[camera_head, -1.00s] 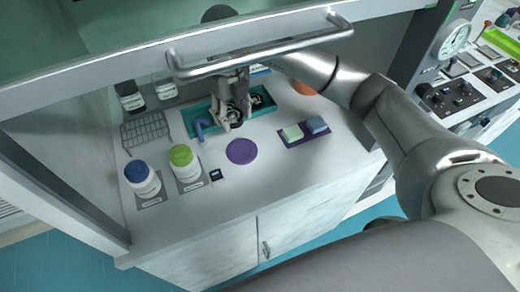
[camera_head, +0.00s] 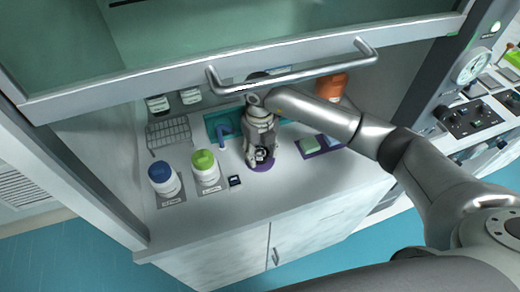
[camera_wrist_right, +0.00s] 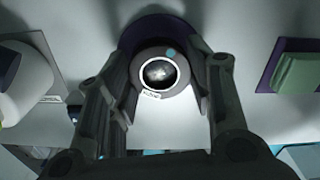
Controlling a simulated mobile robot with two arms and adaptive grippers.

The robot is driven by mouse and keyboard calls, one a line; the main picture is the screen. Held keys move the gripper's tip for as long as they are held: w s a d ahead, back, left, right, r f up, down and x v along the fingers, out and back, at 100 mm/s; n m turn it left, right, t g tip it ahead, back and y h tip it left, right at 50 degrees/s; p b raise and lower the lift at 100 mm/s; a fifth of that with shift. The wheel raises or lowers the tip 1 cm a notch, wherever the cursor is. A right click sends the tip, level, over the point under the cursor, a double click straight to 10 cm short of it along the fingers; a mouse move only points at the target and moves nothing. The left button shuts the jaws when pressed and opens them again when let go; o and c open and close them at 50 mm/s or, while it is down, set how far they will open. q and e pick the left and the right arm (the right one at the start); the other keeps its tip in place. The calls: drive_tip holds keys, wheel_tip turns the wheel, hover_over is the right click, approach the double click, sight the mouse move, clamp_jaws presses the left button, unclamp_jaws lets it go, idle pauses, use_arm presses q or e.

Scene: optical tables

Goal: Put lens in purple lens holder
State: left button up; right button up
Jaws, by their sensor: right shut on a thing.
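The purple lens holder (camera_head: 263,168) is a flat round purple disc on the white worktop, partly hidden by my right gripper. My right gripper (camera_head: 261,156) points down over it, shut on the lens (camera_head: 261,154), a small dark round piece with a bright ring. In the right wrist view the lens (camera_wrist_right: 158,73) sits between the fingers, in a grey round mount with a small label and a teal dot. The purple disc (camera_wrist_right: 133,33) shows behind it. I cannot tell whether the lens touches the disc. My left gripper is not in view.
A teal tray (camera_head: 212,121) with a blue bent piece (camera_head: 222,130) lies behind. A blue-capped jar (camera_head: 163,178) and a green-capped jar (camera_head: 205,168) stand left; a purple pad with a green block (camera_head: 310,143) lies right. A raised sash with a metal handle (camera_head: 290,78) hangs above.

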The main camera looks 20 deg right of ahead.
drive_tip(key=shift+f, duration=0.35)
drive_tip(key=shift+f, duration=0.1)
drive_tip(key=shift+f+b, duration=0.15)
drive_tip(key=shift+b, duration=0.15)
drive_tip(key=o, duration=1)
